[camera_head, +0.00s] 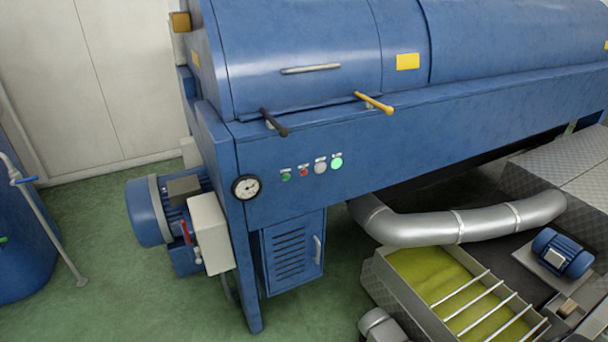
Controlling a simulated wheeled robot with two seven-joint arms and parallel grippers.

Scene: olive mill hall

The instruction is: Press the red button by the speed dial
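A small red button (304,172) sits on the front panel of the big blue machine (400,140). It is in a row between a green button (286,176) on its left and a pale grey round knob or dial (320,167) on its right. A lit green lamp (337,163) ends the row. Small labels above them are too small to read. A round gauge (246,188) with a white face is to the left of the row. Neither of my grippers shows in the head view.
A blue motor (150,212) and a grey box (210,232) stick out at the machine's left end. Black (273,123) and yellow (374,103) levers stand above the panel. A silver pipe (430,226) and a trough of green-yellow liquid (425,275) lie at the lower right. Green floor (120,290) is open at the lower left.

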